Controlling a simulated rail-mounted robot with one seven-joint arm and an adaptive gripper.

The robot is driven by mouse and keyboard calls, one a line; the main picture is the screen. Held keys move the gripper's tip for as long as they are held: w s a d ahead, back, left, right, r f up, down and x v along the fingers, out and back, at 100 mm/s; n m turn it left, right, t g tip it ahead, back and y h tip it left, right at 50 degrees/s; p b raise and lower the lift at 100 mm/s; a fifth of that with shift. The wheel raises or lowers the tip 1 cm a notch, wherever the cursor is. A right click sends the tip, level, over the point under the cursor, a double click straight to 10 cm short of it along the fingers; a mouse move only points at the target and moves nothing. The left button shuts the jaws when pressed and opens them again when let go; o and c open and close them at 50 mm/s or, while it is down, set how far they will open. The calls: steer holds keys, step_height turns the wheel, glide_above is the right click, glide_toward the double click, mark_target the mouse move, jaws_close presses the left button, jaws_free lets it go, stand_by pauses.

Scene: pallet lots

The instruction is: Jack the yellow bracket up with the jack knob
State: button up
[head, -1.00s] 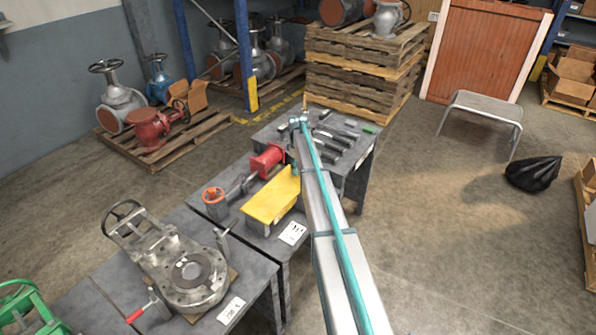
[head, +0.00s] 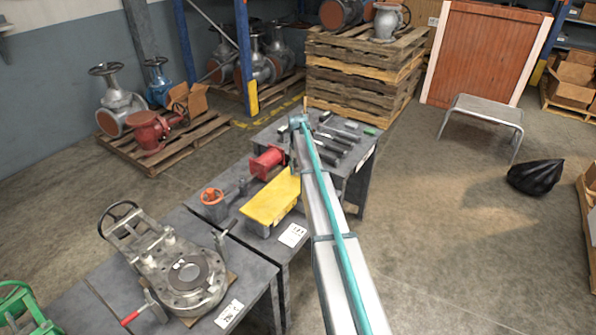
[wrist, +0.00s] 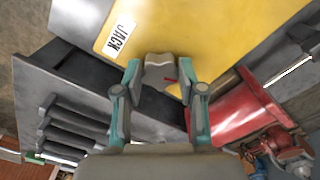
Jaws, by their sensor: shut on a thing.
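The yellow bracket (head: 270,203) sits on the grey bench in the head view, just left of my arm. In the wrist view the bracket (wrist: 195,30) fills the top, with a white "JACK" label (wrist: 120,38) on it. My gripper (wrist: 160,82) is shut on the knob, one finger on each side. In the head view my arm hides the knob and most of my gripper.
A red flanged part (head: 266,162) stands close beside the bracket; it is also right of my gripper in the wrist view (wrist: 235,105). Several dark tools (head: 335,140) lie at the bench's far end. A grey valve body (head: 185,275) is on the nearer bench.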

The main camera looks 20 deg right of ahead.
steer(key=m, duration=0.4)
steer(key=shift+m+b, duration=0.3)
steer(key=shift+b, duration=0.05)
steer(key=m, duration=0.3)
steer(key=shift+m, duration=0.4)
steer(key=m+b, duration=0.1)
steer(key=m, duration=0.3)
steer(key=shift+w, duration=0.1)
steer(key=m, duration=0.8)
steer(key=shift+m, duration=0.3)
steer(key=m, duration=0.3)
steer(key=shift+m, duration=0.3)
steer(key=m, duration=0.4)
steer(key=shift+m+b, duration=0.3)
steer(key=shift+m, duration=1.9)
